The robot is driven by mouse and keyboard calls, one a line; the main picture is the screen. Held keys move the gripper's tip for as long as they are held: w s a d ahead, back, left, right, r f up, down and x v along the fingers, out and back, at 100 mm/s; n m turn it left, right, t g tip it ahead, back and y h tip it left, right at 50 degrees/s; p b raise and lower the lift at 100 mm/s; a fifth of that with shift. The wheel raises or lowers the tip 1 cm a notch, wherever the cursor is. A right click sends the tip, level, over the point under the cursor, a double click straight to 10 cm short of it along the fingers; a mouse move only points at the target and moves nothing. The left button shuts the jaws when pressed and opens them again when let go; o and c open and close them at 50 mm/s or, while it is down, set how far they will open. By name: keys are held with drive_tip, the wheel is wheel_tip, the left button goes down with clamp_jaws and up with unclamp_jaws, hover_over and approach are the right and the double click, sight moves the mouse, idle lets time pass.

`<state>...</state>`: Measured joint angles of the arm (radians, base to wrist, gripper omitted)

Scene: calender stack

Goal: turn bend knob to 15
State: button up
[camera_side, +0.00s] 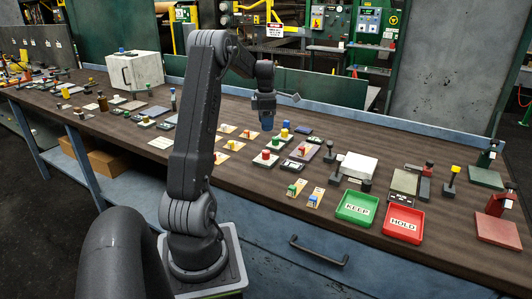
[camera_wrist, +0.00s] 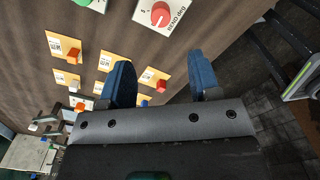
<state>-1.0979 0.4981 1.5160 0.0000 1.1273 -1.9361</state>
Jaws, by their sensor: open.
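The bend knob (camera_wrist: 161,14) is a round red dial on a white plate marked "BEND DEG", at the top of the wrist view and partly cut by its edge. Its scale setting is too small to read. My gripper (camera_wrist: 163,76) is open and empty, its two blue fingers spread, and the knob lies beyond the fingertips, apart from them. In the side view my gripper (camera_side: 266,121) hangs above the bench with its blue fingers downward. Several red-topped controls stand below and around it there, and I cannot tell which is the bend knob.
Orange plates with small red levers (camera_wrist: 74,56) lie near the knob, and a green knob (camera_wrist: 83,3) is beside it. A green KEEP tray (camera_side: 357,207) and red HOLD tray (camera_side: 403,224) stand at the right front. A white box (camera_side: 134,71) stands at the back left.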

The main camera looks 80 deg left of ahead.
sight(266, 151)
wheel_tip(266, 151, down, 12)
drive_tip(key=shift+f, duration=0.1)
drive_tip(key=shift+c, duration=0.4)
drive_tip(key=c, duration=0.9)
drive_tip(key=shift+o, duration=0.2)
